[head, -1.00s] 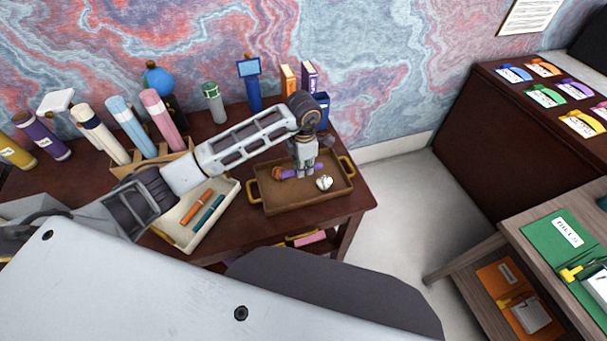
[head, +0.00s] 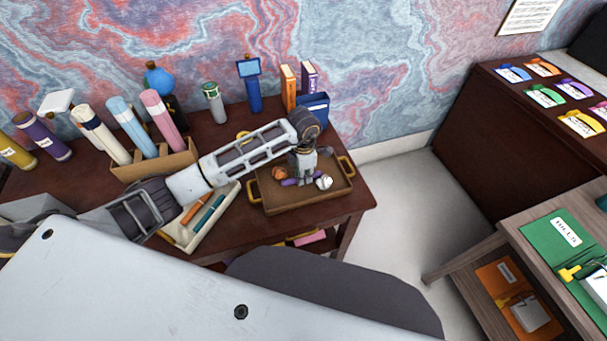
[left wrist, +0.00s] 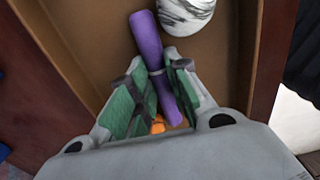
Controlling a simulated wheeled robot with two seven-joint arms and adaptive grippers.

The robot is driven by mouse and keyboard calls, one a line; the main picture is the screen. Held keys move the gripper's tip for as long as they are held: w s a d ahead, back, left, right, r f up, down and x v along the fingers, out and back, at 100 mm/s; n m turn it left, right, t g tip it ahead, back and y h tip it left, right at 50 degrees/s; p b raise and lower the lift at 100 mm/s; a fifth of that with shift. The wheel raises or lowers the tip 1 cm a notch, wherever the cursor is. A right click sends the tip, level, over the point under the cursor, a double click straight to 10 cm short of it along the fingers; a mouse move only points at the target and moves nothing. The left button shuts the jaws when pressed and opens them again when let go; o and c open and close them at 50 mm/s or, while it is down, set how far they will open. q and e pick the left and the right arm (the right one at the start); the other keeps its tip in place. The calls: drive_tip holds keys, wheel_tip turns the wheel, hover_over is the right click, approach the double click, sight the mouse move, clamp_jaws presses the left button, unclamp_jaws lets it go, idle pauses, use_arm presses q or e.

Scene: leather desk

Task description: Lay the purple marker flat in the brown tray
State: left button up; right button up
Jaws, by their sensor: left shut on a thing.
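The brown tray (head: 285,203) with two yellow handles sits on the right part of the dark desk. My left gripper (head: 303,181) is over the tray, pointing down. It is shut on the purple marker (head: 289,183), which lies low over the tray floor; I cannot tell whether it touches. In the left wrist view, the marker (left wrist: 147,38) runs lengthwise between the green-padded fingers (left wrist: 160,80), and part of it is hidden by them. My right gripper is not in view.
In the tray are an orange ball-like thing (head: 279,173) and a white, grey-veined one (head: 324,182), which shows close to the marker in the left wrist view (left wrist: 187,14). A pale tray (head: 187,236) with pens stands to the left. A blue box (head: 314,107) stands behind.

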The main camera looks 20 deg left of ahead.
use_arm(q)
drive_tip(key=shift+f, duration=0.15)
drive_tip(key=o, duration=0.8)
drive_tip(key=shift+o, duration=0.2)
drive_tip(key=shift+r, duration=0.2)
wheel_tip(320, 180, up, 12)
drive_tip(key=shift+b, duration=0.4)
idle(0.7)
